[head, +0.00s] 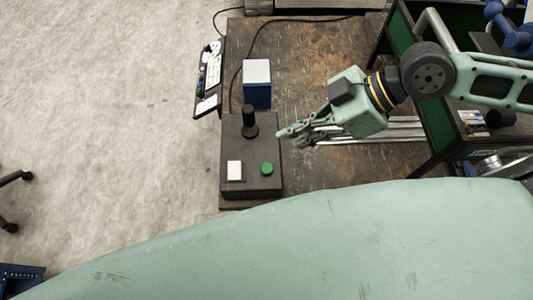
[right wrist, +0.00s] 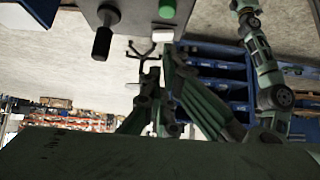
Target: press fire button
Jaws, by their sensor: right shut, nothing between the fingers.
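A black control box (head: 230,143) stands on the worktable in the head view. It carries an upright black joystick (head: 250,122), a white square button (head: 234,170) and a round green button (head: 267,168). I cannot tell by label which one is the fire button. My right gripper (head: 283,134) is shut and empty, just right of the joystick and above and right of the green button, apart from both. In the right wrist view the gripper (right wrist: 163,66) shows below the joystick (right wrist: 103,38) and green button (right wrist: 166,9). My left gripper is not seen.
A blue box with a pale top (head: 257,80) stands behind the control box. A dark panel with white parts (head: 209,78) is at the table's left edge. Metal rods (head: 395,129) lie under my right arm. A green-walled rack (head: 436,128) stands on the right.

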